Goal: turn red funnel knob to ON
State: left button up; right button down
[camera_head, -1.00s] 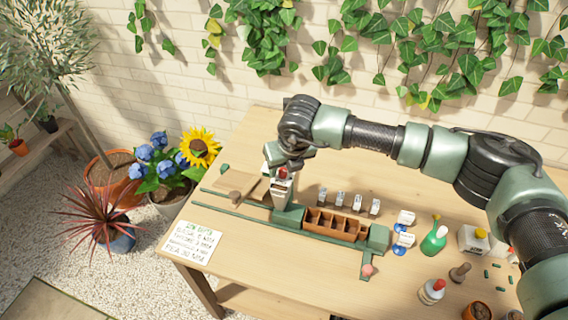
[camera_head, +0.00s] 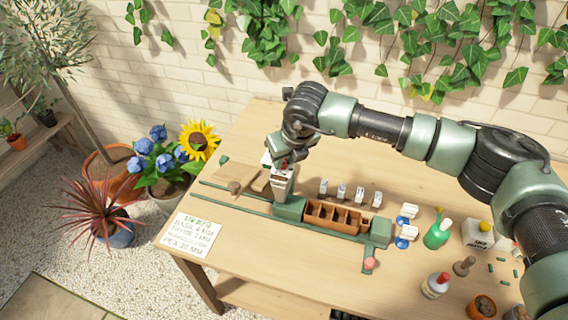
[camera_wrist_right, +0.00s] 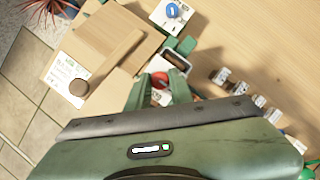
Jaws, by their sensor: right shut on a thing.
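The white and grey funnel unit (camera_head: 281,183) stands at the left end of the green rail on the wooden table. Its red knob (camera_head: 284,165) shows at the top, partly hidden by my right gripper (camera_head: 279,153). In the right wrist view the red knob (camera_wrist_right: 161,80) sits between the two green fingers of the right gripper (camera_wrist_right: 162,88), which is shut on it. The knob's ON marking and pointer cannot be read. My left gripper is not in view.
A brown divided tray (camera_head: 335,217) sits right of the funnel, with several small labelled blocks behind it. A white box with a blue knob (camera_wrist_right: 171,11) shows in the wrist view. A handwritten sheet (camera_head: 190,241) lies at the front left.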

jog(key=c, duration=1.3)
grip_release()
jog(key=shift+o, duration=0.2)
jog(key=shift+s+d+r, duration=0.1)
jog(key=shift+s+r, duration=0.05)
jog(key=shift+r, duration=0.4)
jog(key=b+v, duration=0.2)
jog(key=v, duration=0.4)
jog(key=shift+r+b, duration=0.3)
jog(key=shift+r, duration=0.05)
jog(key=shift+s, duration=0.2)
